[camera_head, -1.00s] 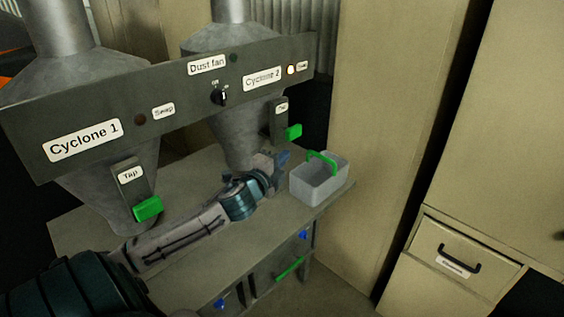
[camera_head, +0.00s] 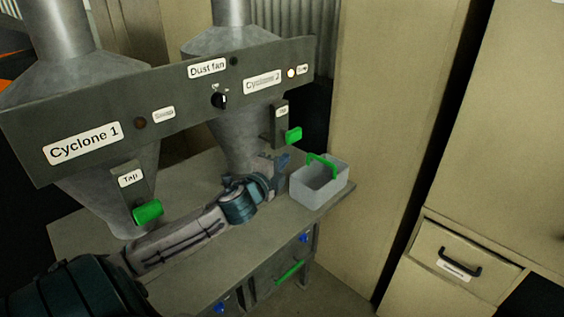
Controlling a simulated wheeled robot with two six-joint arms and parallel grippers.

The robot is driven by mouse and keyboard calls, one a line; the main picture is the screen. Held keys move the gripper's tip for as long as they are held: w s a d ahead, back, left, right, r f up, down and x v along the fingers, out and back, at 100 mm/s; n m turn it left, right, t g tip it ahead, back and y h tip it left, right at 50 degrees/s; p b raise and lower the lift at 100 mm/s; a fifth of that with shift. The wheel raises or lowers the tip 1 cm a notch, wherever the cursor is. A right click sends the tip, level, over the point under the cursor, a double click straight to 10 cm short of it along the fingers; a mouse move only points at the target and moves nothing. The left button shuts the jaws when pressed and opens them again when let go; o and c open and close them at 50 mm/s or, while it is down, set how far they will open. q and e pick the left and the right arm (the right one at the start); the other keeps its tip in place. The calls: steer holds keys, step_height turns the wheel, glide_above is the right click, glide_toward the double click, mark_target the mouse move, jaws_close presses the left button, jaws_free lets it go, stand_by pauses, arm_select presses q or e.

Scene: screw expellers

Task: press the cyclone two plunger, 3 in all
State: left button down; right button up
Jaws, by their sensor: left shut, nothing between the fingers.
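The Cyclone 2 hopper (camera_head: 238,140) hangs under the grey panel (camera_head: 190,85). Its Tap plate (camera_head: 281,118) carries a green plunger (camera_head: 294,134) at the lower right. My left gripper (camera_head: 284,160) is shut and empty, just below and slightly left of that plunger, with a visible gap. My left arm reaches in low over the bench from the lower left. My right gripper is not in view.
The Cyclone 1 Tap has its own green plunger (camera_head: 148,212) near my forearm. A grey bin (camera_head: 320,185) with a green handle stands on the bench (camera_head: 245,240) right of my gripper. A beige cabinet (camera_head: 380,130) bounds the right side.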

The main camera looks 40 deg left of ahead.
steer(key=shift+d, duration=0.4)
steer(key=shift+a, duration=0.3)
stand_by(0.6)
